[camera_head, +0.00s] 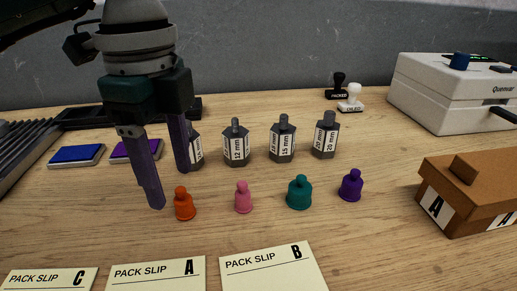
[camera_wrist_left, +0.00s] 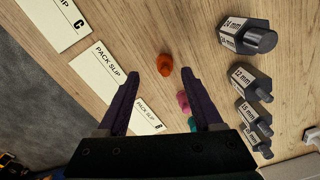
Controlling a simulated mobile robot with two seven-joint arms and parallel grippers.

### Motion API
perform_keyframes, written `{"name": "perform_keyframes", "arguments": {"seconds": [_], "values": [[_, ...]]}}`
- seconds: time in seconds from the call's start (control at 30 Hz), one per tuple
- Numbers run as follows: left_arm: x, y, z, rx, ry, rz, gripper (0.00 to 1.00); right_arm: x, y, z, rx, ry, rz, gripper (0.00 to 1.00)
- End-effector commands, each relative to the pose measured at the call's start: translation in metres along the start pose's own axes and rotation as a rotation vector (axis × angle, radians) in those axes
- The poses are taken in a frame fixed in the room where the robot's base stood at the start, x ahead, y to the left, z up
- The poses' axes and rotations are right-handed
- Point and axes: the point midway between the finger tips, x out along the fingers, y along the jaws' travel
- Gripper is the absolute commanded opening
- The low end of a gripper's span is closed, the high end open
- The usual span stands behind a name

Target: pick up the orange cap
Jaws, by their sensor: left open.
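The orange cap (camera_head: 185,205) stands upright on the wooden table, at the left end of a row of caps. It also shows in the left wrist view (camera_wrist_left: 165,65), just beyond the fingertips and between their lines. My left gripper (camera_head: 168,188) is open, with its fingers pointing down, above and slightly left of the cap in the head view. Nothing is between its fingers in the left wrist view (camera_wrist_left: 166,84). The gripper and cap look apart. My right gripper is not in view.
A pink cap (camera_head: 243,198), teal cap (camera_head: 299,193) and purple cap (camera_head: 351,186) stand to the right. Several dark hexagonal gauges (camera_head: 236,146) stand behind. Pack slips (camera_head: 157,275) lie in front. A brown box (camera_head: 470,190) is at the right. Ink pads (camera_head: 76,155) lie left.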

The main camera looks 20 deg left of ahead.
Motion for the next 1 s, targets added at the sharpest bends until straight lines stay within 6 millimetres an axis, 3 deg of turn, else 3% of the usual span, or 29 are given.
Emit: {"name": "perform_keyframes", "arguments": {"seconds": [0.3, 0.6, 1.0], "values": [[0.045, -0.005, -0.004, 0.001, 0.002, 0.003, 0.67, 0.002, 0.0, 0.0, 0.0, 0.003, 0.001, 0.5], [0.05, -0.006, -0.004, 0.003, 0.002, 0.001, 0.66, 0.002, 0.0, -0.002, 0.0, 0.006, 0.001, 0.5], [0.049, -0.006, -0.004, 0.003, 0.002, 0.001, 0.21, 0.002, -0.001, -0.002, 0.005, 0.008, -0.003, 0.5]]}}
